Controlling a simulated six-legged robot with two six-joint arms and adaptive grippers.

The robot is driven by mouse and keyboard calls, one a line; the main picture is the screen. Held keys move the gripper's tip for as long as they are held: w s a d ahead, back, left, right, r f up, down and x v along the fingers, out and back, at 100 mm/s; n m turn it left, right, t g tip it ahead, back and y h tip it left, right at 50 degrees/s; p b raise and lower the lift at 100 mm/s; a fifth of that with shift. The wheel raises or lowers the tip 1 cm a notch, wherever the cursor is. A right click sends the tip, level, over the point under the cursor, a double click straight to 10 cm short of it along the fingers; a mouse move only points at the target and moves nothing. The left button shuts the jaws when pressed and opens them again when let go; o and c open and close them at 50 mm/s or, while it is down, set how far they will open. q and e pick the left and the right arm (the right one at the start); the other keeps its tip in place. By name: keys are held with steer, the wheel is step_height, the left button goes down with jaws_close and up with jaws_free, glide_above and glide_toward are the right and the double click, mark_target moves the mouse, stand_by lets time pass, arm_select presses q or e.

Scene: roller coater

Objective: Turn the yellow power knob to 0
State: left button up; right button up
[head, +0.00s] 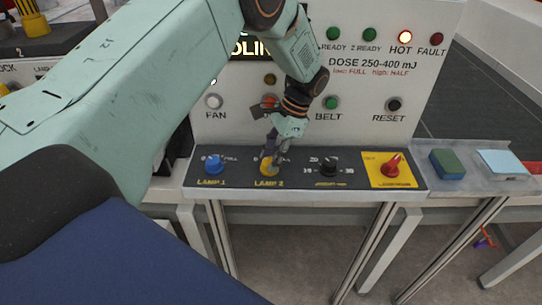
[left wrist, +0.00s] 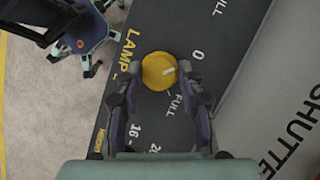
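The yellow power knob (head: 265,170) is on the dark sloping panel above the LAMP 2 label, partly hidden by my left gripper (head: 273,150). In the left wrist view the yellow knob (left wrist: 154,76) is round with a pale pointer mark on its right side. The mark points right, between the "0" label (left wrist: 197,55) and the FULL label (left wrist: 180,105). My left gripper (left wrist: 161,75) is open, with one finger on each side of the knob; small gaps show, and contact is unclear. My right gripper is not in view.
A blue knob (head: 213,165) is left of the yellow one. A black knob (head: 329,167) and a red knob (head: 392,168) on a yellow plate are to its right. A green block (head: 447,164) and a pale blue pad (head: 502,163) lie farther right. The HOT lamp (head: 404,37) is lit.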

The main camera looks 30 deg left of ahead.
arm_select(q)
steer(key=o, duration=0.4)
steer(key=v, duration=1.2)
steer(key=shift+s, duration=0.1)
stand_by(0.4)
